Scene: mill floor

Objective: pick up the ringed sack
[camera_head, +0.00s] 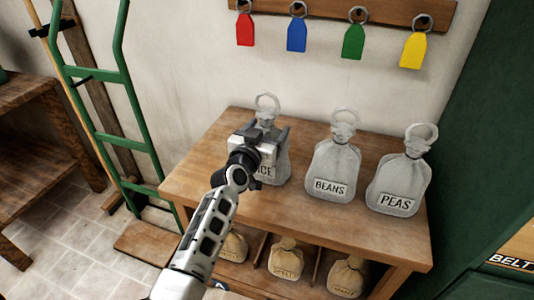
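Three pale grey cloth sacks stand upright on the bench top (205,165), each with a ring at its neck. The left sack (281,168) has a label partly hidden by my gripper, showing "ICE". The middle sack (333,168) reads BEANS and the right sack (398,187) reads PEAS. My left gripper (265,130) is in front of and over the left sack, just below its ring. Its fingers are spread apart at either side of the neck and look open; contact cannot be made out. My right gripper is out of view.
Several small tan sacks (286,258) sit on the shelf below. Red, blue, green and yellow tags (297,34) hang from a wall rail (390,12). A green hand truck (108,138) and wooden shelves (30,160) stand left. A dark green cabinet (485,130) stands close at right.

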